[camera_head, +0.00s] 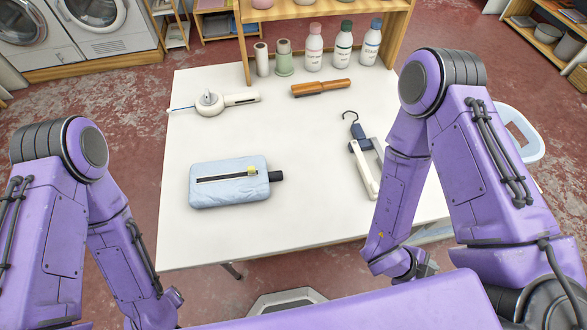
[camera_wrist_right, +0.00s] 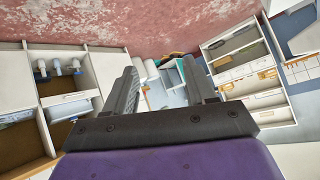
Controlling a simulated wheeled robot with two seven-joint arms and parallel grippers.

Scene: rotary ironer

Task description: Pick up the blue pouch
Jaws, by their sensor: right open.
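The blue pouch (camera_head: 240,171) lies flat on the left front part of the white table in the head view. In the head view my right arm hangs near the table's front right edge, well right of the pouch. My left arm comes down at the left front, and its gripper is not visible. The pouch is not seen in the right wrist view.
On the table (camera_head: 300,225) are a white tool (camera_head: 209,103), a brown wooden roller-like thing (camera_head: 320,88) and a white device with a hook (camera_head: 364,160). Several bottles (camera_head: 314,47) stand at the back by a wooden shelf (camera_head: 396,30). The table's middle is clear.

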